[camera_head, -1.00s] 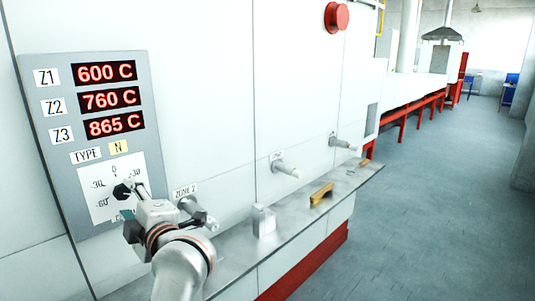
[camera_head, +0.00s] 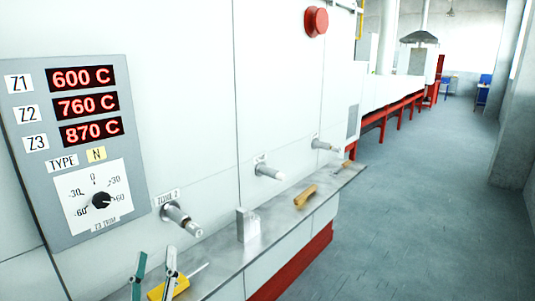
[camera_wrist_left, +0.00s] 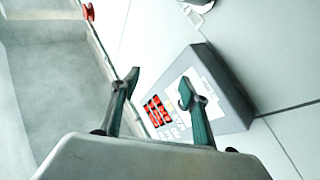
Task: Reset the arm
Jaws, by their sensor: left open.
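The grey control panel (camera_head: 140,190) is on the white wall at the left of the head view. Its red displays read 600 C, 760 C and 870 C. Its black Z3 trim knob (camera_head: 102,200) sits in the middle of a white dial. My left gripper (camera_head: 156,256) is low in the head view, below the panel and apart from the knob, with its two green-grey fingers spread and nothing held. In the left wrist view the open fingers (camera_wrist_left: 160,82) stand in front of the tilted panel (camera_wrist_left: 234,105). My right gripper is not in view.
A metal shelf (camera_head: 225,265) runs along the wall. A yellow-handled tool (camera_head: 179,285) lies on it near my fingers, with a grey block (camera_head: 247,226) and a brown piece (camera_head: 305,196) farther along. Metal stubs, one (camera_head: 182,219) marked Zone 2, stick out above. The floor at right is clear.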

